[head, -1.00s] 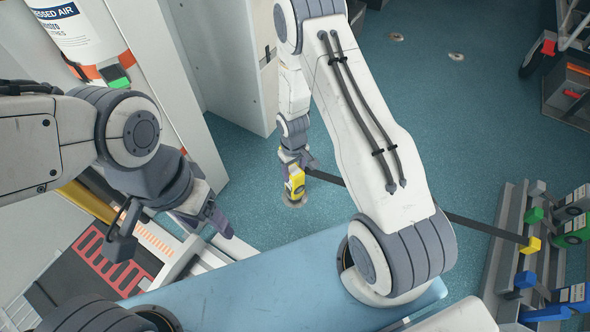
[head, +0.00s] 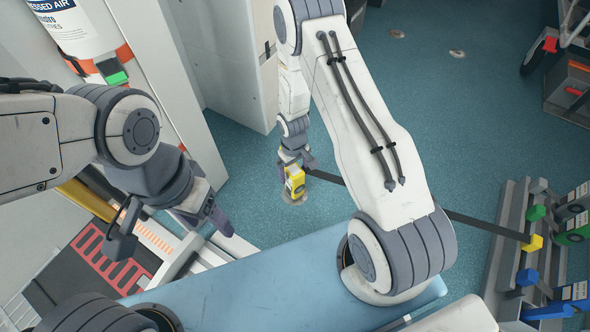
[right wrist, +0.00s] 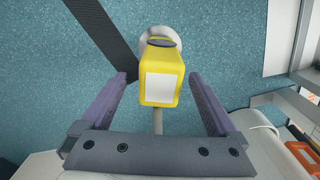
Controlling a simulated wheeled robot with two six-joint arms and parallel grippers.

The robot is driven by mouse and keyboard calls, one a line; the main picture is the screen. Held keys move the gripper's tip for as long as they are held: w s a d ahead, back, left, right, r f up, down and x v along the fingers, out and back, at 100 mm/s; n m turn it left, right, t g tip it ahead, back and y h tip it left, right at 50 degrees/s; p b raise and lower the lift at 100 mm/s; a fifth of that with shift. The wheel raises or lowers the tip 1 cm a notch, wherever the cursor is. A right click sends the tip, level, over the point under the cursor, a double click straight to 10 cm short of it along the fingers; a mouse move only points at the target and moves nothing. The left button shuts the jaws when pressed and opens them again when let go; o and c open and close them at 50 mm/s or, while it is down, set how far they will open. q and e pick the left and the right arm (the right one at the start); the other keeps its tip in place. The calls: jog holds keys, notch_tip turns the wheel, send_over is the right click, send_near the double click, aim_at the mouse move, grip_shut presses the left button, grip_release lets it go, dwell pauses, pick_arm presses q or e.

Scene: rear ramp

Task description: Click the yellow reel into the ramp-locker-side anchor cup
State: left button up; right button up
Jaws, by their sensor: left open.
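The yellow reel (head: 295,184) stands upright at a round anchor cup (head: 292,199) in the blue floor, near the white locker. I cannot tell whether it is fully seated. In the right wrist view, the reel (right wrist: 161,80) lies between the spread purple fingers of my right gripper (right wrist: 156,85), with gaps on both sides and the wider one on the left. The cup's pale ring (right wrist: 159,38) shows behind its far end. A dark strap (head: 430,208) runs from the reel to the rack at right.
A rack (head: 505,250) at right holds green, yellow and blue pieces. Two more floor fittings (head: 457,54) lie farther back. Floor right of the reel is mostly clear.

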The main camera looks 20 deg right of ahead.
notch_tip(320, 180, up, 11)
jog(key=p, duration=0.6)
jog(key=shift+f, duration=0.2)
